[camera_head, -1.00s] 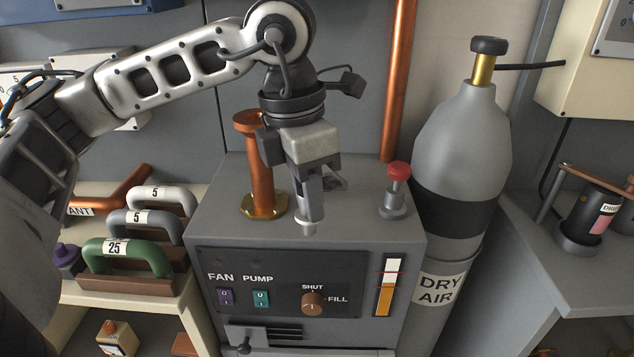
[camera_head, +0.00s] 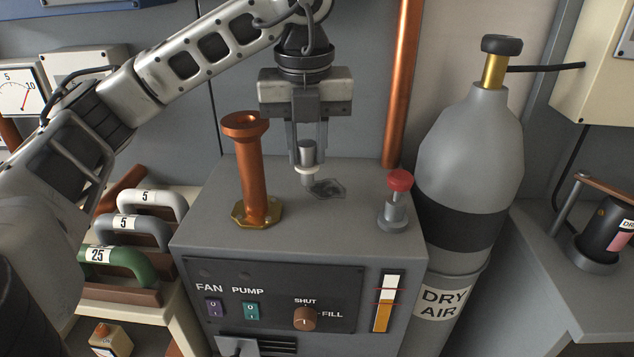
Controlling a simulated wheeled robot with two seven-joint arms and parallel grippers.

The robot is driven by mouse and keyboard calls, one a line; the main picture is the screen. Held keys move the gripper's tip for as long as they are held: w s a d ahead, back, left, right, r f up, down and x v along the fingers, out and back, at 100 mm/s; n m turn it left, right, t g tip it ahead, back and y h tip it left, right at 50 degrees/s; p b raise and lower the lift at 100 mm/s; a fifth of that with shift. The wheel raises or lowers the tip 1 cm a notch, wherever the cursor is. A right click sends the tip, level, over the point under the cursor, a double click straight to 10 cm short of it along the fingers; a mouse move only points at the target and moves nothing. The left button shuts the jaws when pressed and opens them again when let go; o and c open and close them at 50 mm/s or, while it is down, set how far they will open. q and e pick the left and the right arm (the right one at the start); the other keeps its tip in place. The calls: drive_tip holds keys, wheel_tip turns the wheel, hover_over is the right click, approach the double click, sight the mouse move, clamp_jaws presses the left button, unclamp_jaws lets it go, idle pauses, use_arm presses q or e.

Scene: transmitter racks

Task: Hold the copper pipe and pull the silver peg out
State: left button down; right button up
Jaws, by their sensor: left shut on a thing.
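The copper pipe (camera_head: 251,172) stands upright on a brass flange (camera_head: 266,213) on top of the grey cabinet, with a wide rim at its upper end. My left gripper (camera_head: 307,150) points down to the right of the pipe, apart from it. It is shut on the silver peg (camera_head: 307,153), a short cylinder with a pale collar at its lower end. The peg is outside the pipe. A dark patch (camera_head: 326,188) lies on the cabinet top just below and right of the peg. My right gripper is not in view.
The grey cabinet (camera_head: 210,240) carries a red-capped plunger (camera_head: 397,190) at its right. A tall copper pipe (camera_head: 399,85) runs up behind it. A grey air cylinder (camera_head: 470,150) stands to the right. Handled weights (camera_head: 130,265) sit at the left.

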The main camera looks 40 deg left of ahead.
use_arm(q)
drive_tip(key=w+f, duration=0.2)
drive_tip(key=w+a+f, duration=0.1)
drive_tip(key=f, duration=0.2)
drive_tip(key=w+a+f, duration=0.1)
drive_tip(key=w+f, duration=0.1)
drive_tip(key=f, duration=0.1)
drive_tip(key=shift+w+f+p, duration=0.2)
drive_tip(key=shift+w+p, duration=0.15)
drive_tip(key=shift+p, duration=0.05)
drive_tip(key=shift+f, duration=0.75)
drive_tip(key=c, duration=1.2)
unclamp_jaws()
drive_tip(key=shift+r, duration=0.1)
drive_tip(key=r, duration=0.8)
drive_tip(key=s+r, duration=0.1)
drive_tip(key=r, duration=0.3)
drive_tip(key=shift+d+r, duration=0.1)
drive_tip(key=shift+d, duration=0.25)
